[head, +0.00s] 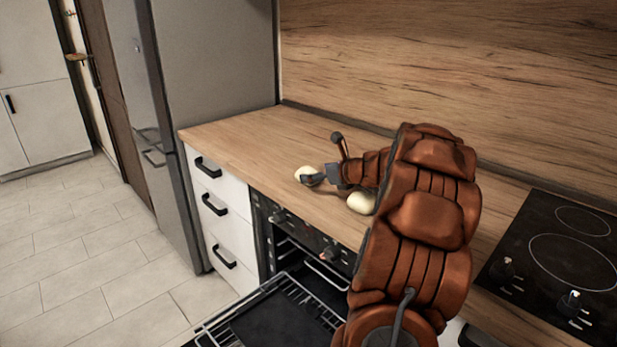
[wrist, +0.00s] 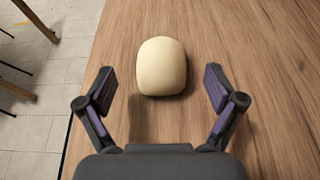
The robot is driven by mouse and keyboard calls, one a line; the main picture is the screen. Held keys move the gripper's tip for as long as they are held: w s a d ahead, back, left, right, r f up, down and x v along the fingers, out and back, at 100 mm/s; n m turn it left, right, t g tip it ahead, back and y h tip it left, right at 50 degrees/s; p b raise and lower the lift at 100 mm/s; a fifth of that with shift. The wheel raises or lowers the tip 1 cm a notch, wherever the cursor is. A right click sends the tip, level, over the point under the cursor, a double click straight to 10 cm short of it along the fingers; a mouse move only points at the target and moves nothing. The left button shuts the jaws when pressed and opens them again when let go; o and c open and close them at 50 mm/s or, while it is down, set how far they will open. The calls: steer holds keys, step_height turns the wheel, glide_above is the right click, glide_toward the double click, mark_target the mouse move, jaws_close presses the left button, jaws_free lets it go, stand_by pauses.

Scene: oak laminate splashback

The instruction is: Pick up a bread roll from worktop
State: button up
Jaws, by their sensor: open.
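A pale, rounded bread roll (head: 303,173) lies on the wooden worktop (head: 232,131), partly covered by a finger of my gripper in the head view. My gripper (head: 327,160) is low over the worktop with its fingers spread. In the wrist view, the roll (wrist: 162,62) lies just ahead, centred between the two open fingers (wrist: 159,86), with a gap on each side. Nothing is held. A second pale, rounded piece (head: 360,203), which looks like another roll, lies on the worktop beside my arm; my arm may hide part of it.
A black hob (head: 560,262) is at the right. The oven below the worktop is open, with a rack and dark tray (head: 283,322) out front. A grey fridge (head: 215,60) stands at the left. The worktop left of the roll is clear. The splashback rises behind.

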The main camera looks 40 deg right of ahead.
steer(key=shift+f+x, duration=0.25)
steer(key=shift+x, duration=1.9)
steer(key=shift+s+d, duration=0.1)
steer(key=shift+c, duration=0.4)
steer(key=c, duration=1.2)
